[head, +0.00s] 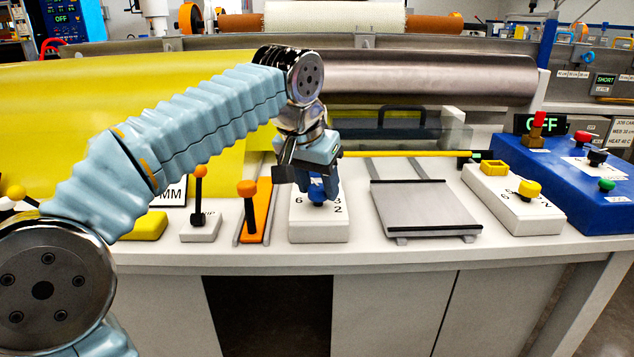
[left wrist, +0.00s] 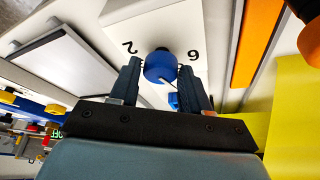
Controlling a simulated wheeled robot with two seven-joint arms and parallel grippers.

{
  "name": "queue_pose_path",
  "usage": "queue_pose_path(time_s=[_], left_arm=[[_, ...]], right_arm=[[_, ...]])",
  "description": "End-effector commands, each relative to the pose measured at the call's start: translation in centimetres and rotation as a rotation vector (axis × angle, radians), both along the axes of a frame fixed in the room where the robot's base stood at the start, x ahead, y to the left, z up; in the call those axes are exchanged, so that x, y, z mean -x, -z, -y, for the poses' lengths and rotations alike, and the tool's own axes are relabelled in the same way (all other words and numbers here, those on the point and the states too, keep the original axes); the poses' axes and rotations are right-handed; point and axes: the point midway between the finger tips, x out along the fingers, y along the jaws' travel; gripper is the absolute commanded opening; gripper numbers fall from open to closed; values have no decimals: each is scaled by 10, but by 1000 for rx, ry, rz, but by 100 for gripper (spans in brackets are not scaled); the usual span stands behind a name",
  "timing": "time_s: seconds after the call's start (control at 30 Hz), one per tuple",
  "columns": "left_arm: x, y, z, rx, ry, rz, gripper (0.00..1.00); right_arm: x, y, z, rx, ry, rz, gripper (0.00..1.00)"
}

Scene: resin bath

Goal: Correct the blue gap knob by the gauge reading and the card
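The blue gap knob (head: 317,193) sits on a white block (head: 319,229) with printed numbers, among them 2 and 6. My left gripper (head: 318,182) points down over it. In the left wrist view the blue knob (left wrist: 160,67), with a pale pointer line, fills the space between my left fingertips (left wrist: 160,70), which appear to touch both its sides. A white plate marked MM (head: 172,193) is mostly hidden behind my left arm, and no reading shows. A job card (head: 607,129) at the far right has small text, partly legible. My right gripper is out of view.
Left of the knob block stand an orange-topped lever (head: 247,190) and another lever (head: 200,173). A grey plate (head: 425,208) lies to the right, then a white block with a yellow knob (head: 528,189) and a blue control box (head: 585,185). A yellow rod lies behind.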

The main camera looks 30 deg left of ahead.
Motion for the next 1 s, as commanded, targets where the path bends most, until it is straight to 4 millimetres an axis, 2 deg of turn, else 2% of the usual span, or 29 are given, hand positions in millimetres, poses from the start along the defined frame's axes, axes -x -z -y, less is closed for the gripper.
queue_pose_path(time_s=[0.03,0.23,0.57,1.0], left_arm=[[0,0,0,0,0,0,39],[0,0,0,0,0,0,8],[0,-2,-1,0,52,1,9],[0,-4,-2,0,376,-1,9]], right_arm=[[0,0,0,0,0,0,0],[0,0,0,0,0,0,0],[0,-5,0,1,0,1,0],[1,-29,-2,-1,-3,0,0]])
